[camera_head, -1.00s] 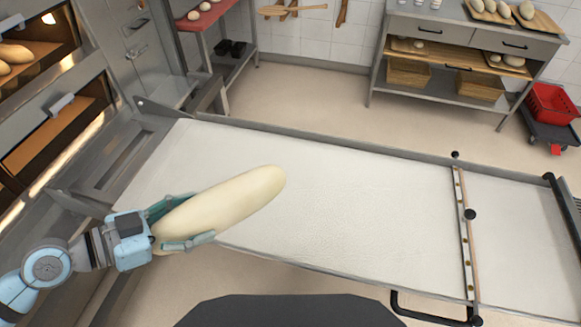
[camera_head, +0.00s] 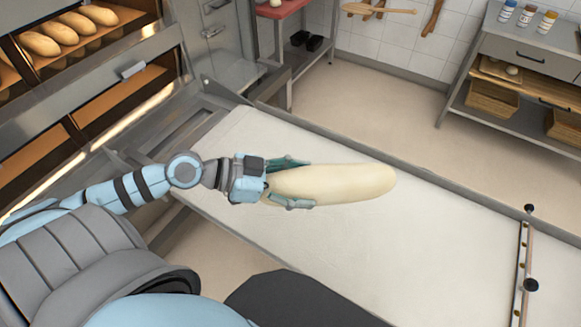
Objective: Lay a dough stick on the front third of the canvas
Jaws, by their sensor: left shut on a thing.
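A long pale dough stick (camera_head: 345,183) is held at its left end by my left gripper (camera_head: 300,184). The gripper's two fingers are shut around that end, and the stick points to the right. The white canvas (camera_head: 400,255) lies on a long metal-framed loader. The dough stick is over the far left part of the canvas; whether it touches the canvas I cannot tell. No other dough shows on the visible canvas. My right gripper is not in view.
The deck oven (camera_head: 100,75) with baked loaves (camera_head: 62,30) stands at the left. A crossbar (camera_head: 523,262) with black knobs spans the canvas at the right. A grey metal rail edges the far side. A shelf unit (camera_head: 520,60) stands at the back right.

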